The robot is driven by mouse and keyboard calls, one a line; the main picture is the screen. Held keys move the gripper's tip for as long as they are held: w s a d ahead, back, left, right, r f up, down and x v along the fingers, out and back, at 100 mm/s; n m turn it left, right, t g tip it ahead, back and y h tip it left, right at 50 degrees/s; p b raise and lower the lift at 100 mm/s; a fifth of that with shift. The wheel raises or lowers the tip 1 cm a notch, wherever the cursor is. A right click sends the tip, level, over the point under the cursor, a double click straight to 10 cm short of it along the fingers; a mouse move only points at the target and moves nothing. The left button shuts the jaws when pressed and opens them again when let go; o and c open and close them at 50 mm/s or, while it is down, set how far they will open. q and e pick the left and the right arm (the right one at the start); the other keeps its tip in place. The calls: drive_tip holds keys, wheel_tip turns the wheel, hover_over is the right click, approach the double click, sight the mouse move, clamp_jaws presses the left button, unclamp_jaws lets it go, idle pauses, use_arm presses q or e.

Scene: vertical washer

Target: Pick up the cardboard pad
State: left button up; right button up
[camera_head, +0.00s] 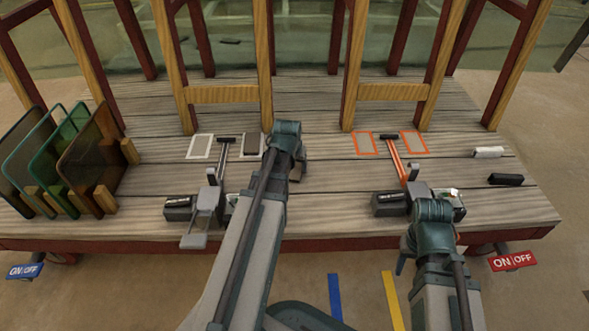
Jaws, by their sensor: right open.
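A flat, dark grey-brown pad (251,145) lies in a pale outline on the plank deck. I cannot tell whether it is the cardboard pad. My left arm comes up the middle and ends in a dark green joint (285,133) just right of this pad. My left gripper's fingers are hidden there, and I cannot tell whether they hold anything. My right arm ends in a dark green joint (433,211) over the right-hand device. My right gripper is largely hidden around this joint and is open. Nothing is visibly held in it.
Several coloured panels (65,155) stand in wooden holders at the left. A white-outlined patch (200,147) and two orange-outlined patches (365,143) lie on the deck. Black boxes (180,208) sit near the front. White (488,152) and black (506,179) blocks lie right. Wooden frames stand behind.

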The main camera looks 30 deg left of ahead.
use_arm(q)
drive_tip(key=c, duration=0.5)
drive_tip(key=shift+c, duration=0.2)
drive_tip(key=shift+r, duration=0.1)
